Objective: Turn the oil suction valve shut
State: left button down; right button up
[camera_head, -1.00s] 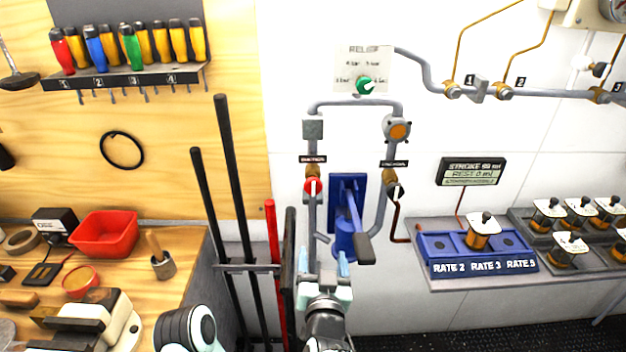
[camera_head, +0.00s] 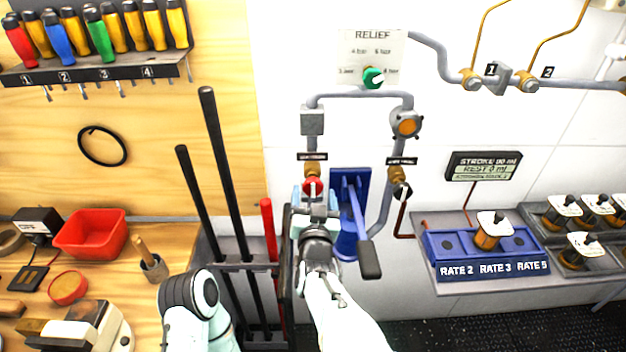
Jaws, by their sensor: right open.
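Two small valves sit on the grey pipes below the relief panel, each under a dark label too small to read. The left one has a red knob (camera_head: 313,186) with a white mark; the right one has a black knob (camera_head: 402,190) with a white mark. I cannot tell from the labels which is the oil suction valve. My right gripper (camera_head: 316,196) is open, with its fingertips on either side of the red knob; it hides the knob's lower part, and contact cannot be told. My left gripper is out of view.
A blue hand pump (camera_head: 350,240) with a dark-ended lever stands just right of the gripper. Black bars (camera_head: 222,180) and a red bar (camera_head: 268,228) stand close on the left. A green relief knob (camera_head: 373,77) is above; a blue rate block (camera_head: 455,255) is right.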

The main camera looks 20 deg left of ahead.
aim_at(314, 190)
jog(key=p+x, duration=0.1)
jog(key=x, duration=0.3)
jog(key=shift+r, duration=0.1)
jog(key=shift+w+a, duration=0.1)
jog(key=shift+w, duration=0.3)
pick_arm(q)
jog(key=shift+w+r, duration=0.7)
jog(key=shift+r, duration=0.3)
pick_arm(e)
jog(key=shift+s, duration=0.1)
jog(key=c, duration=1)
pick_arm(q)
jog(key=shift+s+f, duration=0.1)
